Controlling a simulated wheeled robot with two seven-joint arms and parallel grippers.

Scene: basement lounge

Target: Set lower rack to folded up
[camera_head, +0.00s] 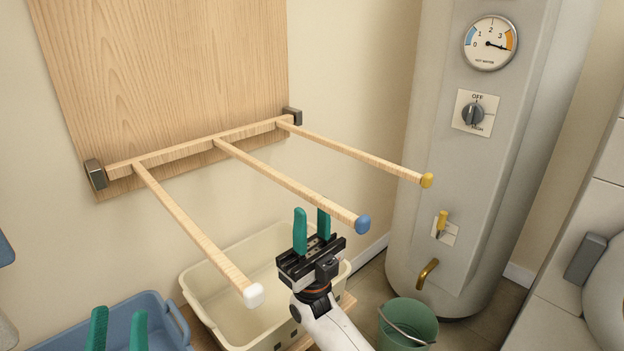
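The lower rack (192,145) is a light wooden bar with three rods that stick out from the wall panel, away from the wall. Its rods end in a white cap (254,295), a blue cap (363,225) and a yellow cap (428,180). Dark brackets hold the bar at its left end (96,174) and right end (292,115). My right gripper (311,218) points up with its green fingers apart and empty, just left of the blue cap in the picture; I cannot tell whether it touches the middle rod. My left gripper (118,328) shows only its green fingertips, apart, at the bottom left.
A wooden panel (170,70) backs the rack. A cream basket (215,315) and a blue basket (165,318) stand below. A grey water heater (430,120) with gauge, knob and taps rises at the right. A green bucket (408,325) sits by its base.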

